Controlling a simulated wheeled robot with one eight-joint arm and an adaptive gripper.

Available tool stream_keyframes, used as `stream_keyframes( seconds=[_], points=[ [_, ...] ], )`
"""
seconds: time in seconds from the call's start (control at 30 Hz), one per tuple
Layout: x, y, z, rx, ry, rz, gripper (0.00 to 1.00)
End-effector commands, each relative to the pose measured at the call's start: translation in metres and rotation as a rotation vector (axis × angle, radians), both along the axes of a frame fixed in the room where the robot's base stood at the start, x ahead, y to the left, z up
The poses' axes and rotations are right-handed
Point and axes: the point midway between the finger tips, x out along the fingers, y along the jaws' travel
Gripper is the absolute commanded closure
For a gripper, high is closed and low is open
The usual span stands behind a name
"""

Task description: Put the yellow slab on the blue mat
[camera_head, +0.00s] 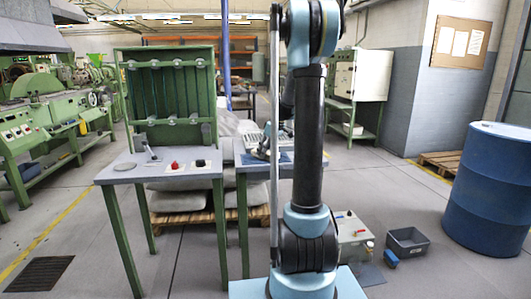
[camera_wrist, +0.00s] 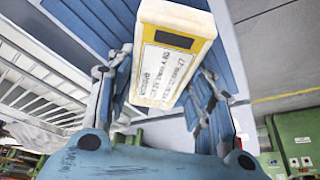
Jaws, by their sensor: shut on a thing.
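The yellow slab (camera_wrist: 176,55), a yellow block with a white printed label, sits between the two fingers of my gripper (camera_wrist: 163,90) in the wrist view. The fingers are shut on its sides. The blue mat (camera_wrist: 98,22), ribbed and dark blue, shows behind the slab in the wrist view. I cannot tell whether the slab touches it. In the head view the blue mat (camera_head: 286,157) shows in part on the right-hand table, behind my arm. The slab is not clearly visible there, and my arm hides much of this area.
A white wire rack (camera_wrist: 35,75) lies beside the mat. The left table (camera_head: 165,172) holds a red knob-like object (camera_head: 174,166) and a small black one (camera_head: 200,163). A blue drum (camera_head: 492,190) and a grey bin (camera_head: 407,241) stand on the floor at right.

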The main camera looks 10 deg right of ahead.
Motion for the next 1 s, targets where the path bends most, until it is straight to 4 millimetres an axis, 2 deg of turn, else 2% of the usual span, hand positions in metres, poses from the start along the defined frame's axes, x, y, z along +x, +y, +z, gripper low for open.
stream_keyframes(
  seconds=[0.23,0.27,0.3,0.33,0.77,0.87,1.0],
  points=[
    [0.000,0.000,-0.001,0.000,0.000,0.000,0.89],
    [0.000,0.000,-0.001,0.000,0.000,0.000,0.45],
    [0.000,0.000,-0.001,0.000,0.000,0.000,0.36],
    [0.000,0.000,-0.001,0.000,0.000,0.000,0.32],
    [-0.001,0.001,0.003,0.000,0.000,0.002,0.32],
    [-0.004,-0.002,0.013,0.000,0.000,0.001,0.32],
    [-0.010,-0.009,0.035,0.001,0.001,0.000,0.32]
  ],
)
